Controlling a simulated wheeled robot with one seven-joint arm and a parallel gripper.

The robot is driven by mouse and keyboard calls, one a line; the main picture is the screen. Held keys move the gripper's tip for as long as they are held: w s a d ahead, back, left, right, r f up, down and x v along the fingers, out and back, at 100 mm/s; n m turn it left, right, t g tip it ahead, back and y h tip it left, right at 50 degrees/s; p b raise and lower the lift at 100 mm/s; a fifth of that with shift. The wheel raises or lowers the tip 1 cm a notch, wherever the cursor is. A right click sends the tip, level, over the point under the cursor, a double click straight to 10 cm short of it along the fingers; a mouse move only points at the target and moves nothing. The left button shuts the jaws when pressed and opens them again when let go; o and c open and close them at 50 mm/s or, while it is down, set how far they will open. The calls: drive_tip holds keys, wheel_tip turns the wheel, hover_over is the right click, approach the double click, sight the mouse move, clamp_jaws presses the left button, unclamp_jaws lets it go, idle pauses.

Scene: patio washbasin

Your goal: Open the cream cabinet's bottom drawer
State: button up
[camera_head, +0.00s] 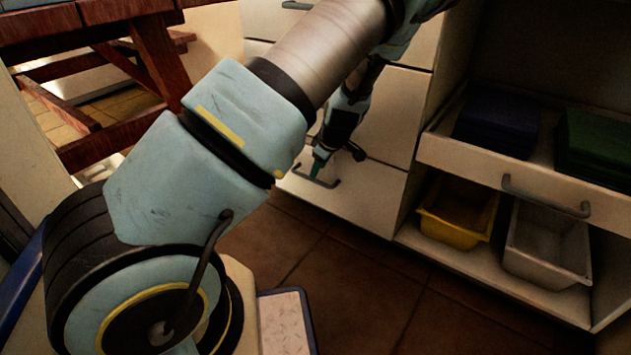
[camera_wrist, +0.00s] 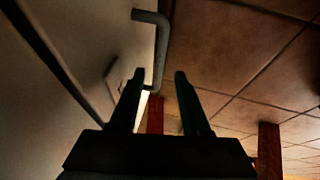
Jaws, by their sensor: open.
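The cream cabinet's bottom drawer (camera_head: 362,198) is low in the middle of the head view, and its front looks flush with the cabinet. Its dark bar handle (camera_head: 332,184) is near the top of the front. My gripper (camera_head: 317,170) is at this handle, partly hidden behind my arm. In the wrist view my gripper (camera_wrist: 160,76) is open, with one fingertip on each side of the grey handle (camera_wrist: 163,45) as seen. I cannot tell whether either finger touches it. The drawer front (camera_wrist: 85,70) fills the left of that view.
An open shelf unit at right has a pulled-out drawer (camera_head: 470,162) with dark folded items, above a yellow bin (camera_head: 460,215) and a pale bin (camera_head: 545,245). A red-brown wooden table (camera_head: 160,50) stands at upper left. The tiled floor (camera_head: 350,280) before the drawer is clear.

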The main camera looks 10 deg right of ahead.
sight(316, 181)
drive_tip(key=shift+b+x, duration=0.75)
drive_tip(key=shift+x, duration=1.6)
clamp_jaws()
